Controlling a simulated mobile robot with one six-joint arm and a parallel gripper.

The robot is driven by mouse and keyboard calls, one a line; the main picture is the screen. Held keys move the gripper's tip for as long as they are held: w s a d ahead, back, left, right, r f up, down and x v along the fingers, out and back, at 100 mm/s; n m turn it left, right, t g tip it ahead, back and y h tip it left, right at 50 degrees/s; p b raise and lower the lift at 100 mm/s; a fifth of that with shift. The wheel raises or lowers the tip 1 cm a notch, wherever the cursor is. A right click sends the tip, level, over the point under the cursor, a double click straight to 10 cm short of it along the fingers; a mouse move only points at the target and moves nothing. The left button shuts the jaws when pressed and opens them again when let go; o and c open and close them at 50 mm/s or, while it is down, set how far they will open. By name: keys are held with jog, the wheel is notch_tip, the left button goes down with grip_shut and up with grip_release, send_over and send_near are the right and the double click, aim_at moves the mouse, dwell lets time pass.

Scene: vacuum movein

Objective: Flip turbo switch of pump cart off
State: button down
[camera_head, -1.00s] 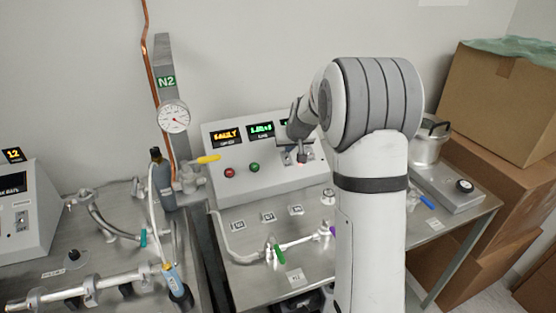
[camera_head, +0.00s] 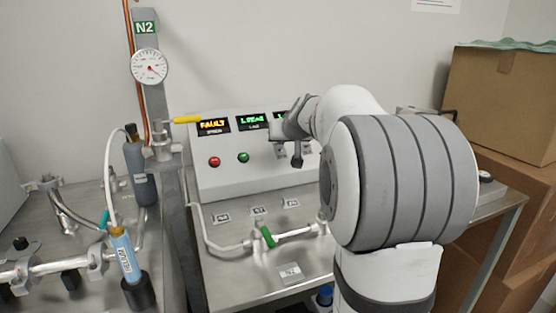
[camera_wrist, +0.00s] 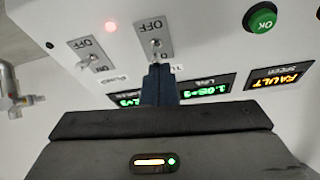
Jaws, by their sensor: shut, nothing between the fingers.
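The pump cart's control box (camera_head: 230,180) has a sloped front with displays, buttons and toggle switches. In the wrist view, which is upside down, two metal toggles sit on plates marked OFF. The turbo switch (camera_wrist: 156,45) is the right one there, its label partly covered by my fingers. The other switch (camera_wrist: 88,60) is left of it. My gripper (camera_wrist: 160,70) is shut and empty, its tips right at the turbo switch's lower edge in that view. I cannot tell whether they touch the lever. In the head view my gripper (camera_head: 297,161) is in front of the switch plates.
A red button (camera_head: 214,161) and a green button (camera_head: 243,157) sit left of the switches. A yellow-handled valve (camera_head: 187,119) and a gauge (camera_head: 150,67) stand left of the box. A green-handled valve (camera_head: 267,236) lies on the cart top. Cardboard boxes (camera_head: 500,100) stand at right.

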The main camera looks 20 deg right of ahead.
jog(key=f+b, duration=0.1)
jog(key=b, duration=0.2)
jog(key=shift+s+f+t, duration=0.15)
jog(key=shift+t, duration=0.25)
jog(key=shift+r, duration=0.6)
jog(key=shift+d, duration=0.15)
jog(key=shift+s, duration=0.2)
jog(key=shift+s+b, duration=0.3)
jog(key=shift+s, duration=0.35)
